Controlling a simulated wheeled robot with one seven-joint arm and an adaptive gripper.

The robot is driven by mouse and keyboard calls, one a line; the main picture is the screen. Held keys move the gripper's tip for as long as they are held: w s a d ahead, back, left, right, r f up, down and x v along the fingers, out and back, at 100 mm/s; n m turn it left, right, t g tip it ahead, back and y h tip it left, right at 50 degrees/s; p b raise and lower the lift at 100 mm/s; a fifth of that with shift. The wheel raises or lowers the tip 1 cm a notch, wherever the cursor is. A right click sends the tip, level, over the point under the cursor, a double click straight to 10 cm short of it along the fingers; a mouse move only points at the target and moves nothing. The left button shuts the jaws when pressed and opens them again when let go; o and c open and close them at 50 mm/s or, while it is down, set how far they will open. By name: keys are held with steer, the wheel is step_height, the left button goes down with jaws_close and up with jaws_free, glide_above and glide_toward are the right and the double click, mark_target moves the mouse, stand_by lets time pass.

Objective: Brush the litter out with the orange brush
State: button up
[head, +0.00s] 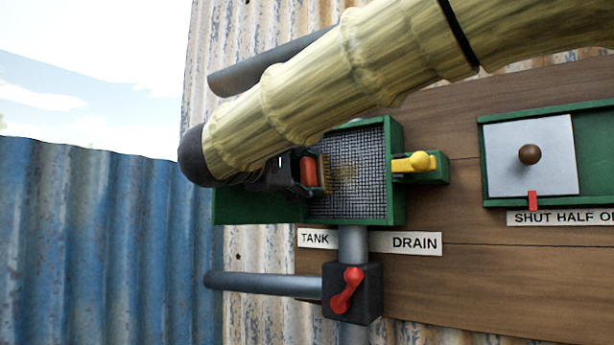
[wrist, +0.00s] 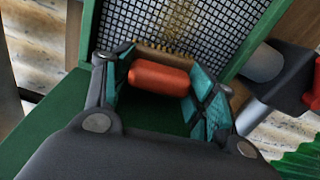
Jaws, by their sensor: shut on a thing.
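The orange brush (head: 309,171) has an orange handle and a light tan bristle strip. It also shows in the wrist view (wrist: 160,80), between the two teal-padded fingers. My gripper (head: 298,172) is shut on its handle; in the wrist view the fingertips (wrist: 160,85) flank both ends of it. The bristles face a wire mesh screen (head: 370,200) in a green box (head: 397,165). Brown specks of litter (head: 346,172) lie on the mesh by the bristles; they also show in the wrist view (wrist: 180,14). I cannot tell whether the bristles touch the mesh.
A yellow-handled item (head: 420,162) sits in a green holder right of the box. Below are TANK and DRAIN labels (head: 415,243) and a red valve lever (head: 347,290). A green-framed grey plate with a brown knob (head: 529,154) is at right. Blue corrugated metal (head: 90,240) stands left.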

steer(key=shift+d+r, duration=0.1)
steer(key=shift+r, duration=0.15)
steer(key=shift+s+d+f+b, duration=0.1)
steer(key=shift+s+d+b, duration=0.5)
steer(key=shift+d, duration=0.15)
steer(key=shift+s+d+b, duration=0.4)
steer(key=shift+s+d, duration=0.1)
steer(key=shift+d, duration=0.3)
steer(key=shift+s+d+b, duration=0.65)
steer(key=shift+s+d, duration=0.05)
steer(key=shift+d, duration=0.25)
steer(key=shift+s+d+b, duration=0.7)
steer(key=shift+s+d, duration=0.05)
steer(key=shift+d, duration=0.25)
steer(key=shift+s+d+b, duration=0.65)
steer(key=shift+s+d, duration=0.05)
steer(key=shift+d, duration=0.25)
steer(key=shift+w+a, duration=0.75)
steer(key=shift+a, duration=0.25)
steer(key=shift+w+a, duration=0.7)
steer(key=shift+a, duration=0.3)
steer(key=shift+w+a, duration=0.75)
steer(key=shift+a, duration=0.25)
steer(key=shift+a, duration=0.1)
steer(key=shift+w+a, duration=1.1)
steer(key=shift+a, duration=0.2)
